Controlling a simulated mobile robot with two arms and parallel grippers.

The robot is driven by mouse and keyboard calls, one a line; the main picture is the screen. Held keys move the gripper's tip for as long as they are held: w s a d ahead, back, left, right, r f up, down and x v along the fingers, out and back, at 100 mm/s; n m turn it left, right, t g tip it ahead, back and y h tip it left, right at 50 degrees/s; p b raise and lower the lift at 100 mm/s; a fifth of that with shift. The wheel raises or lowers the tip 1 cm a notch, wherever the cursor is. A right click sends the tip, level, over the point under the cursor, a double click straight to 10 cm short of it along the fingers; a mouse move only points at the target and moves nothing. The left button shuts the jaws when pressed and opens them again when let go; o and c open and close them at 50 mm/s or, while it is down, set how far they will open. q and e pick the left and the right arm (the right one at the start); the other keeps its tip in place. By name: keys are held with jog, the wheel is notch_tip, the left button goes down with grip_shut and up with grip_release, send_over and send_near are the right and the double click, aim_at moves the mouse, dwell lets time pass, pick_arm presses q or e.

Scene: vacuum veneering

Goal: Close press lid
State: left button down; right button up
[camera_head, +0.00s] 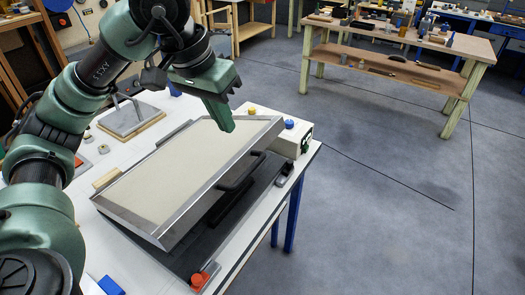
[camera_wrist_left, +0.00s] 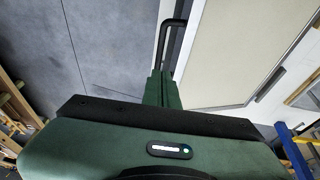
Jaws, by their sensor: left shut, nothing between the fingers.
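The press lid (camera_head: 185,170) is a metal frame with a pale cream sheet in it. It is tilted, partly raised over the dark press base (camera_head: 190,257), with a gap along the front side. A black handle (camera_head: 242,172) is on the lid's near right edge. My left gripper (camera_head: 228,128) is shut and empty, above the lid's far part. In the left wrist view, the gripper (camera_wrist_left: 161,75) shows beside the lid's edge, close to the black handle (camera_wrist_left: 173,38); I cannot tell whether it touches. My right gripper is not in view.
A control box (camera_head: 294,138) with a blue knob stands at the press's far end. An orange-red latch (camera_head: 199,280) is at the near corner. A metal plate with a handle (camera_head: 131,117) lies on the white table behind. Floor is clear at right.

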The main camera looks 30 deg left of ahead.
pick_arm(q)
jog(key=p, duration=0.4)
send_over(246, 172)
jog(key=f, duration=0.8)
jog(key=s+f, duration=0.1)
jog(key=f, duration=0.3)
jog(key=shift+a+f, duration=0.1)
jog(key=shift+a, duration=0.15)
jog(key=shift+w+f+p, duration=0.1)
jog(key=shift+f+p, duration=0.2)
jog(key=shift+f, duration=0.3)
jog(key=shift+d+f, duration=0.1)
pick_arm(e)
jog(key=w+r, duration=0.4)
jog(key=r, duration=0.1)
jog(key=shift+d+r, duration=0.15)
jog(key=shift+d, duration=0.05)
pick_arm(q)
jog(key=shift+f, duration=0.1)
